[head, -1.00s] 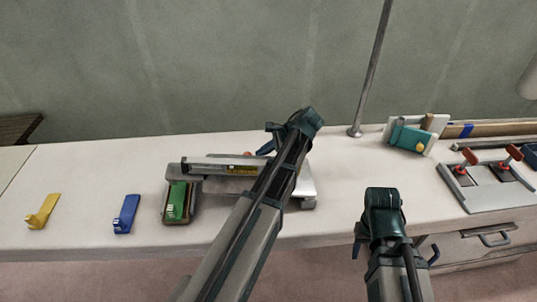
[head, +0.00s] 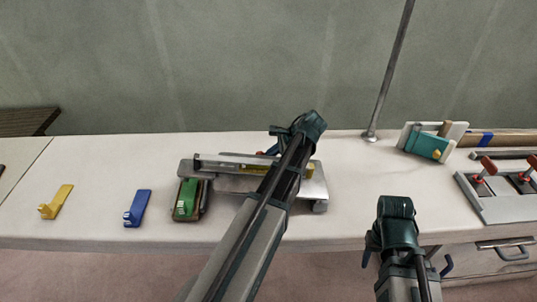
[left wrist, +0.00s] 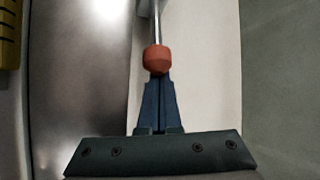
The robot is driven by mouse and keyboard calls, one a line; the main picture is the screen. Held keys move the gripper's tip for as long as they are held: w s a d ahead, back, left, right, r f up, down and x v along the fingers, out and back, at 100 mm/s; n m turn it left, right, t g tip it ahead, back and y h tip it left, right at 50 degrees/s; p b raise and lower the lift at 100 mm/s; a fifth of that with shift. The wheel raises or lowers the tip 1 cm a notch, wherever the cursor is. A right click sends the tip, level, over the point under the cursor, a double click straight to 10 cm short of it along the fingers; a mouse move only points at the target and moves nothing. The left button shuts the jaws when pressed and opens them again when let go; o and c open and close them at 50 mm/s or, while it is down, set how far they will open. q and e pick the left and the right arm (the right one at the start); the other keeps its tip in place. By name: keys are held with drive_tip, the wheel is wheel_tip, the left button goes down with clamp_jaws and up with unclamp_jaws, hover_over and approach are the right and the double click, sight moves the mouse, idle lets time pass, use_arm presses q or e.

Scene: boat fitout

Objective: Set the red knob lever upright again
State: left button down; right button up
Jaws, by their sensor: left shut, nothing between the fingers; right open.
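The red knob (left wrist: 157,60) tops a thin metal rod in the left wrist view. In the head view the red knob (head: 260,154) only peeks out behind the grey metal device (head: 228,184), beside my left gripper. The rod's tilt is hard to tell. My left gripper (left wrist: 158,82) is shut and empty. Its blue fingertips are right at the knob, in line with it; whether they touch is unclear. In the head view my left arm hides part of the device and most of the lever. My right gripper (head: 409,256) is open and empty at the bench's front edge.
Yellow (head: 55,203), blue (head: 138,208) and green (head: 186,198) pieces sit to the left. A teal block (head: 427,143) and a panel with red-handled levers (head: 490,205) stand at right. A metal pole (head: 388,75) rises behind. Bench between device and panel is clear.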

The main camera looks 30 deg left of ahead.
use_arm(q)
drive_tip(key=shift+s+a+r+p, duration=0.1)
drive_tip(key=shift+s+r+p, duration=0.05)
drive_tip(key=shift+r+p, duration=0.5)
drive_tip(key=a+r+t+h+p, duration=0.1)
drive_tip(key=r+p, duration=0.1)
drive_tip(key=p, duration=0.1)
drive_tip(key=s+a+r+t+h+p, duration=0.1)
drive_tip(key=r+h+p, duration=0.1)
drive_tip(key=p, duration=0.1)
drive_tip(key=s+a+r+h+p, duration=0.1)
drive_tip(key=r+h+p, duration=0.1)
drive_tip(key=p, duration=0.2)
drive_tip(key=shift+r+n+t, duration=0.25)
drive_tip(key=shift+n+t, duration=0.15)
drive_tip(key=s+a+r+t+h+p, duration=0.1)
drive_tip(key=s+a+r+t+h, duration=0.3)
drive_tip(key=a, duration=0.4)
drive_tip(key=s+h, duration=0.1)
drive_tip(key=h, duration=0.1)
drive_tip(key=shift+a+n+h, duration=0.3)
drive_tip(key=shift+a+n, duration=0.05)
drive_tip(key=shift+n, duration=0.05)
drive_tip(key=shift+s+r, duration=0.1)
